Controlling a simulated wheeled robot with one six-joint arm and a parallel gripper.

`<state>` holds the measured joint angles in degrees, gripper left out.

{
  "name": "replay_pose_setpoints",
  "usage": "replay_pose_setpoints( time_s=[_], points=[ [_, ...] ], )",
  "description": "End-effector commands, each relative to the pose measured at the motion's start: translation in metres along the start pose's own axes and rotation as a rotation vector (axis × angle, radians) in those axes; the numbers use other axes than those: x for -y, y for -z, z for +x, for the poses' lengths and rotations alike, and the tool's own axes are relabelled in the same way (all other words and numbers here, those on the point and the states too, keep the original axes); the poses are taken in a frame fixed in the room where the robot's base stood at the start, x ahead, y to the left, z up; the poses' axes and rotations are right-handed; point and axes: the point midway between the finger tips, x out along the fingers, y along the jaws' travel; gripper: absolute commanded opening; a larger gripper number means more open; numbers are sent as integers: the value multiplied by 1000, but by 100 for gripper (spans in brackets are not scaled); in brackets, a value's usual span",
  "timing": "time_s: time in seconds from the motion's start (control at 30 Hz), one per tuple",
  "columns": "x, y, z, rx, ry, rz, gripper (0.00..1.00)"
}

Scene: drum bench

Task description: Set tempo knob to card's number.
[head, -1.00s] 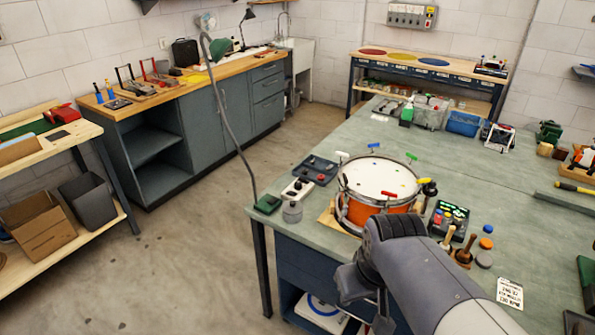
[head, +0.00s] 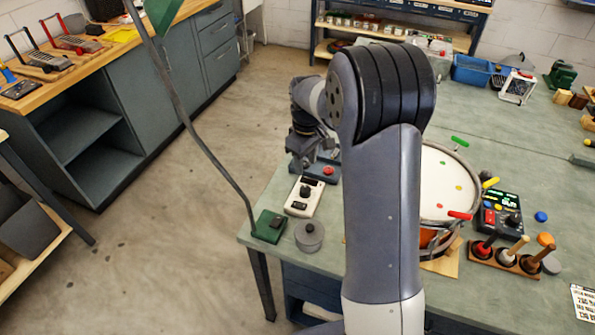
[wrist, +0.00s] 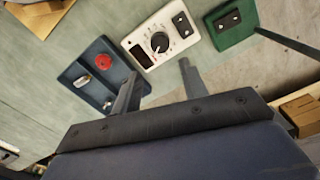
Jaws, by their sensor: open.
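A white box (head: 305,196) with a black knob (head: 304,191) stands near the bench's left edge. In the wrist view, the box (wrist: 140,54) shows a dial scale around its round knob (wrist: 160,42), a dark display window and a black switch. My gripper (wrist: 157,82) is open and empty, its two fingers apart from the knob and pointing toward the box. In the head view my arm hides part of the gripper. A printed card (head: 584,300) lies at the right edge, too small to read and partly cut off.
A blue tray (wrist: 84,72) with a red knob and metal pieces lies beside the box. On the other side are a green lamp base (head: 268,226) and a grey round tin (head: 309,235). A drum (head: 447,185) and a black lit unit (head: 503,215) stand right.

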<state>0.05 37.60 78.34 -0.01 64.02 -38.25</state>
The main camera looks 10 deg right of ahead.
Motion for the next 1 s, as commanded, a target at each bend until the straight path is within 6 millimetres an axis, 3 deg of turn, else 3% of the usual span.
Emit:
replay_pose_setpoints(
  time_s=[0.17, 0.6, 0.8, 1.0],
  points=[
    [0, 0, 16, 4, 3, -3, 41],
    [0, 0, 92, 3, 3, -1, 41],
    [0, 0, 106, 2, 2, -1, 41],
    [0, 0, 108, 1, 1, -1, 41]
  ],
)
